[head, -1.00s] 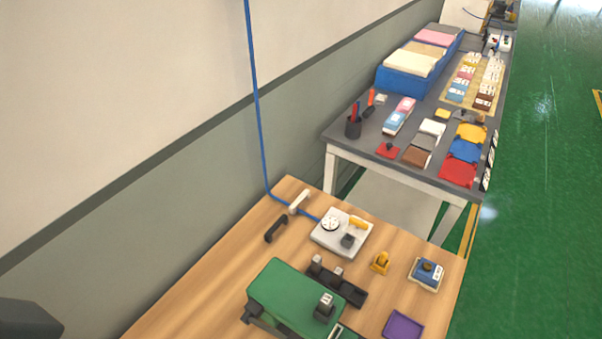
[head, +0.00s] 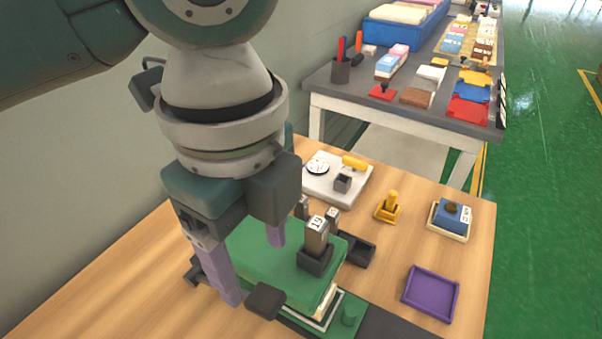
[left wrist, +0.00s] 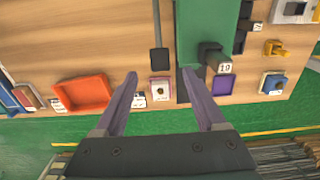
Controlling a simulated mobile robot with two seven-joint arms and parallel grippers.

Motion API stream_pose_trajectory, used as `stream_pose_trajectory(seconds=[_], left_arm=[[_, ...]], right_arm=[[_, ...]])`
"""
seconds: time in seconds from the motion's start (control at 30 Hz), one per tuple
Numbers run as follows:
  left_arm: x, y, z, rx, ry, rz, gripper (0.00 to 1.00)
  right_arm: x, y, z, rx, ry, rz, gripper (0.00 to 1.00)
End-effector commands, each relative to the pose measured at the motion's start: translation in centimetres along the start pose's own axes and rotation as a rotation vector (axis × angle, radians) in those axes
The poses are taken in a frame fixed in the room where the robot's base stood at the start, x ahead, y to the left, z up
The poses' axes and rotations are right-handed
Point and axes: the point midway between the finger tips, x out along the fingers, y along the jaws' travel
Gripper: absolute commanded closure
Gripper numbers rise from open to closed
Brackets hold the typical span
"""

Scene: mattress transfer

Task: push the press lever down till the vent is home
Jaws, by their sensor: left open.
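My left gripper (head: 254,268), with pale purple fingers, is open and empty above the near side of the green press block (head: 258,240). A dark grip (head: 265,300), which looks like the press lever's end, sits just right of the fingertips. In the left wrist view, this dark grip (left wrist: 158,60) on a thin rod appears between the open fingertips (left wrist: 159,75); I see no clear contact. A small pale square with a round, dark-centred part (left wrist: 160,89) lies just past it. I cannot tell whether that is the vent. My right gripper is not in view.
A purple tray (head: 430,293), a yellow piece (head: 388,207) and a blue block (head: 453,216) are to the right. An orange tray (left wrist: 82,92) shows in the left wrist view.

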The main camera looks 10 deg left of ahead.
Motion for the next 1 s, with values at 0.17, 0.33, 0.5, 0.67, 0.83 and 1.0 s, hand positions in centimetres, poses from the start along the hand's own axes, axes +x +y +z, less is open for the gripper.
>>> stream_pose_trajectory(seconds=[0.17,0.33,0.5,0.67,0.83,1.0], left_arm=[[3.3,0.2,-0.1,-0.002,0.001,0.004,0.28],[6.4,0.1,-0.1,-0.002,0.001,0.002,0.28],[8.3,0.0,-0.1,-0.002,0.001,-0.001,0.28],[8.8,0.0,-0.1,-0.001,0.001,-0.002,0.28],[8.7,0.0,-0.1,-0.001,0.002,-0.003,0.28],[8.7,0.0,-0.1,-0.002,0.002,-0.003,0.45]], right_arm=[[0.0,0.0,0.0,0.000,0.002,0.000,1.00],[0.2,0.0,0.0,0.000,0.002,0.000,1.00],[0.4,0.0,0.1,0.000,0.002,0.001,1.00],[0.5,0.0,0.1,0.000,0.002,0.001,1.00],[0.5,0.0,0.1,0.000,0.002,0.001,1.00],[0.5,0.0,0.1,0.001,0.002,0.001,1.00]])
